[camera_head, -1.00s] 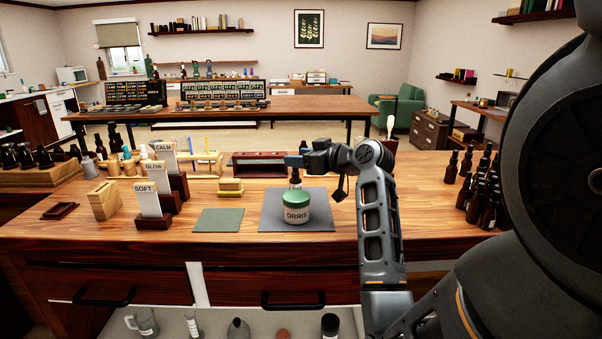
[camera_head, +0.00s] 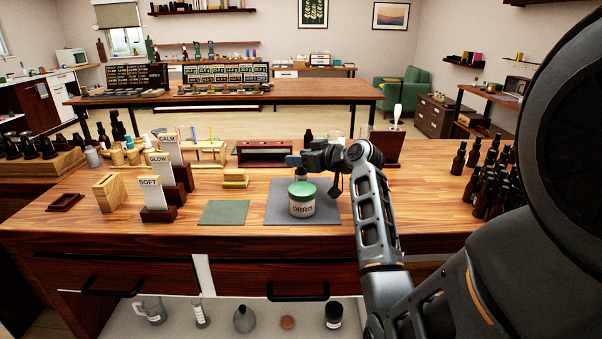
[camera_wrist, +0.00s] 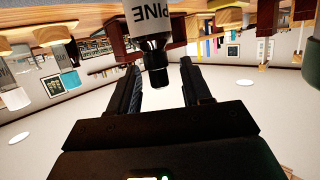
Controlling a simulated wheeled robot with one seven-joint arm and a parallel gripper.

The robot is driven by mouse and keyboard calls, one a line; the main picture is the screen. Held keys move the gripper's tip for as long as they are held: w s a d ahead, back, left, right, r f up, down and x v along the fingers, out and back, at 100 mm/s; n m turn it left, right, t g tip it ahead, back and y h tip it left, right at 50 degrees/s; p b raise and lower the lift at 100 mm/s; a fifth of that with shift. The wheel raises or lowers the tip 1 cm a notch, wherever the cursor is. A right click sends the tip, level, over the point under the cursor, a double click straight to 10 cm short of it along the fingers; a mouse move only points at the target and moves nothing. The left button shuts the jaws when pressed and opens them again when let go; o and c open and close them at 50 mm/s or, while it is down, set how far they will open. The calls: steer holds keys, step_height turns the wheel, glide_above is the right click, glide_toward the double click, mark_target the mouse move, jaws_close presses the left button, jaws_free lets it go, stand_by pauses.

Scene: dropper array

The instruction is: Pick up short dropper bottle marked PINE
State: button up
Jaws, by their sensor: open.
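The PINE bottle (camera_wrist: 148,16) shows in the wrist view with a pale label and black top (camera_wrist: 157,72); the picture is upside down. Its top sits between the parted fingers of my gripper (camera_wrist: 160,66), with a gap on either side. In the head view my gripper (camera_head: 293,160) is in front of a small dark bottle (camera_head: 301,175), which seems to be the same one. The gripper hides its middle; a dark tip (camera_head: 308,136) shows above. The bottle stands behind the ORRIS jar (camera_head: 302,201), which covers its lower part.
The jar is on a grey mat (camera_head: 270,214). A green mat (camera_head: 223,212) lies left of it, with CALM, GLOW and SOFT cards (camera_head: 152,190) beyond. Several brown bottles (camera_head: 488,185) stand at right. A dark red rack (camera_head: 264,153) is behind.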

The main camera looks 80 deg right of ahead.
steer(key=shift+c, duration=0.4)
jaws_close()
steer(key=shift+r, duration=0.1)
